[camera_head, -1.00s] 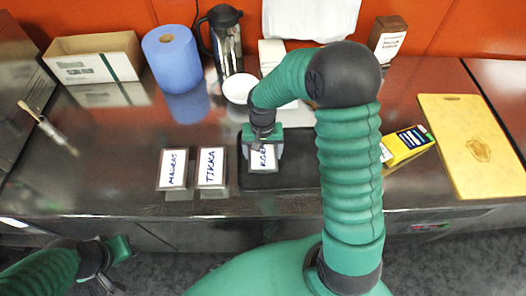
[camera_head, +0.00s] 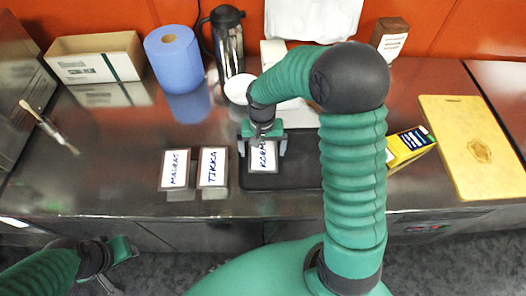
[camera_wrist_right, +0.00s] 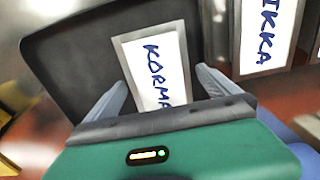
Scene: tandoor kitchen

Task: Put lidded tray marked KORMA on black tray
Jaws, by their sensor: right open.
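The KORMA lidded tray (camera_head: 262,162), with a white label, lies on the left part of the black tray (camera_head: 302,172). The right wrist view also shows the KORMA tray (camera_wrist_right: 145,55) on the black tray (camera_wrist_right: 75,60). My right gripper (camera_head: 262,150) is open above it, with one finger on each side. In the right wrist view, gaps show between the KORMA tray and the fingers (camera_wrist_right: 162,80); the gripper hides the label's end. My left gripper (camera_head: 122,256) is low at the left, away from the counter items; its jaw state is unclear.
The MADRAS tray (camera_head: 175,169) and TIKKA tray (camera_head: 213,168) stand left of the black tray. A white bowl (camera_head: 237,89), flask (camera_head: 229,45) and blue roll (camera_head: 173,57) are behind. A yellow box (camera_head: 408,146) and cutting board (camera_head: 470,140) are at the right.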

